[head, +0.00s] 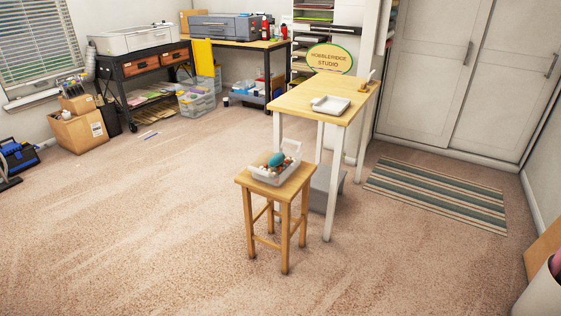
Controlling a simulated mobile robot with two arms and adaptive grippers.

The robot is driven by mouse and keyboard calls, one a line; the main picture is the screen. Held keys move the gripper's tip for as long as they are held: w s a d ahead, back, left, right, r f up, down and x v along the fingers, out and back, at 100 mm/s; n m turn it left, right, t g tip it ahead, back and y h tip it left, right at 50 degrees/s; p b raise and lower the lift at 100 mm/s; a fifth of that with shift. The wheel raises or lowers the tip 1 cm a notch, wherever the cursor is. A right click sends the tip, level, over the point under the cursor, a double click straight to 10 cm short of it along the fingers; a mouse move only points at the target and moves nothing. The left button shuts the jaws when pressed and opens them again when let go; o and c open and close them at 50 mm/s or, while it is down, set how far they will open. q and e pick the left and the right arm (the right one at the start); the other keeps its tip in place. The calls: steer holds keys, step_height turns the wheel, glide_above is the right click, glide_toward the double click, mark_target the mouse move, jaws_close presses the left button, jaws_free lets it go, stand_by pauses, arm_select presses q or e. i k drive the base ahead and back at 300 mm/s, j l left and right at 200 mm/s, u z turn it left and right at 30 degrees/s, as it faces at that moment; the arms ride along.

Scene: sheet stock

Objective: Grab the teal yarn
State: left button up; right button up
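A teal yarn ball (277,159) shows in the head view, lying in a white handled basket (262,178) among small orange, white and brown items. The basket stands on a small wooden stool (248,188) near the middle of the view. The yarn's lower part is hidden by the basket and the other items. Neither of my grippers is in view.
A tall wooden-topped table (300,97) with a white tray (330,104) stands right behind the stool. A striped rug (437,195) lies to the right. Boxes (80,131) and equipment tables line the back left. The carpet in front and left is clear.

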mark_target(276, 160)
steer(key=i+j+z, duration=0.2)
steer(key=z, duration=0.3)
steer(key=i+j+z, duration=0.15)
steer(key=z, duration=0.3)
steer(key=i+j+z, duration=0.15)
steer(key=j, duration=0.4)
steer(key=i+j+z, duration=0.1)
steer(key=j, duration=0.5)
steer(key=i+j+z, duration=0.15)
steer(key=j, duration=0.45)
steer(key=i+j+z, duration=0.15)
steer(key=j, duration=0.45)
steer(key=i+j+z, duration=0.1)
steer(key=j, duration=0.5)
